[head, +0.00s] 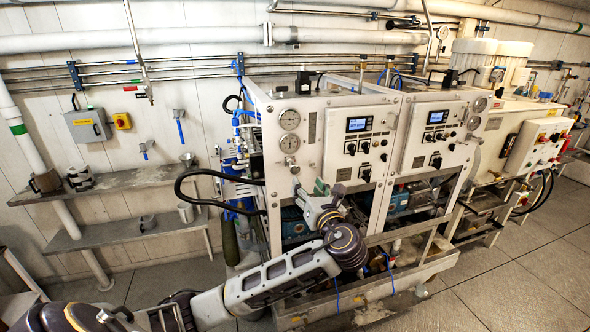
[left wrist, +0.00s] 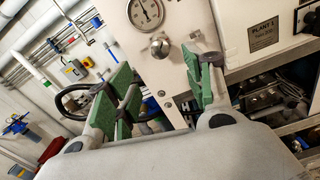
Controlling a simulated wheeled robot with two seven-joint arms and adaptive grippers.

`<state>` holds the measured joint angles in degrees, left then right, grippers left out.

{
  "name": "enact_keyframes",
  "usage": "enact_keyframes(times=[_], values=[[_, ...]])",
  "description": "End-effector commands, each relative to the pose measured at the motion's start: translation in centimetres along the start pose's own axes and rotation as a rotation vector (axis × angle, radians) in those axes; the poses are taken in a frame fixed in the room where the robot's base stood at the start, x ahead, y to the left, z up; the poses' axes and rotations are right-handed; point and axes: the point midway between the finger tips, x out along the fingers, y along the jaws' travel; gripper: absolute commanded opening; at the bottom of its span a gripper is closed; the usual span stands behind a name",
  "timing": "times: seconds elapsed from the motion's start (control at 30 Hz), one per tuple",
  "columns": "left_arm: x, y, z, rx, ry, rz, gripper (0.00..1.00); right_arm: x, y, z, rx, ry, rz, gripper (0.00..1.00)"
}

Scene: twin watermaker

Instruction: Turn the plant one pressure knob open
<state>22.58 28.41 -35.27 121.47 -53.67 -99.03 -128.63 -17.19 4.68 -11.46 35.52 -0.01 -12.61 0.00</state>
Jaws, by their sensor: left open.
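The plant one panel (head: 309,152) is white, with two round gauges on its left part. The pressure knob is a round metal knob (left wrist: 160,46) just below a gauge (left wrist: 146,12) in the left wrist view. In the head view the knob (head: 291,161) is small, below the lower gauge (head: 289,143). My left gripper (head: 309,188) is in front of the panel, below the knob. In the left wrist view its green-padded fingers (left wrist: 165,80) are spread apart and empty, with the knob beyond and between them, apart from both. My right gripper is not in view.
A "PLANT 1" label (left wrist: 263,35) is right of the knob. A black hose (head: 190,185) loops out left of the panel. The plant two panel (head: 428,138) stands to the right. Grey shelves (head: 120,180) line the left wall. Floor at the right is clear.

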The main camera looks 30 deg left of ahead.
Motion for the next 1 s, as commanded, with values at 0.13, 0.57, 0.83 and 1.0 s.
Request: enact_keyframes(times=[0.13, 0.57, 0.83, 1.0], values=[[1.8, 0.1, 0.1, 0.001, -0.001, 0.003, 0.52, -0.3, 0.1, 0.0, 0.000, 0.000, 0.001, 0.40], [7.4, 0.1, 0.1, 0.001, 0.000, 0.002, 0.52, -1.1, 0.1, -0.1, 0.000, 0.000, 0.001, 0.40], [10.7, 0.1, 0.1, 0.001, 0.000, 0.001, 0.52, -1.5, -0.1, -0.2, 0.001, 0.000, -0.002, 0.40], [11.9, 0.0, 0.1, 0.000, 0.000, 0.000, 0.52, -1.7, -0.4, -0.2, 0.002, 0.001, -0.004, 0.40]])
